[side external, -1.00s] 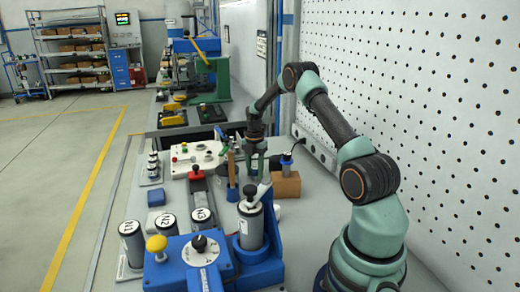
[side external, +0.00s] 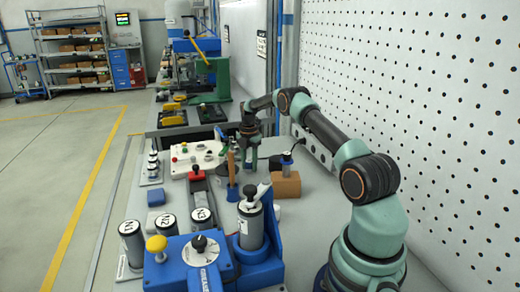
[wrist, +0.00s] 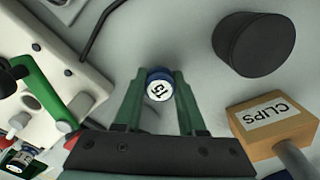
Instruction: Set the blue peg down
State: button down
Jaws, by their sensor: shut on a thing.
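The blue peg (wrist: 159,89) has a round white top label with dark print. It sits between the two green fingers of my gripper (wrist: 159,100) in the wrist view, and the gripper is shut on it. In the side view my gripper (side external: 250,160) points down, low over the grey bench, behind the blue holder. The peg cannot be made out there, and I cannot tell whether its bottom touches the bench.
A brown CLIPS box (wrist: 270,125) stands close to my gripper; it also shows in the side view (side external: 286,186). A dark cylinder (wrist: 254,43) is nearby. A pale control panel (side external: 198,160) lies left of my gripper. A blue holder (side external: 232,192) with a wooden-handled tool stands nearer the camera.

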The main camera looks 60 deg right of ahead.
jog(key=shift+w+d, duration=0.5)
jog(key=shift+w, duration=0.15)
jog(key=shift+c, duration=2.1)
grip_release()
jog(key=shift+r, duration=0.15)
notch_tip(320, 180, up, 12)
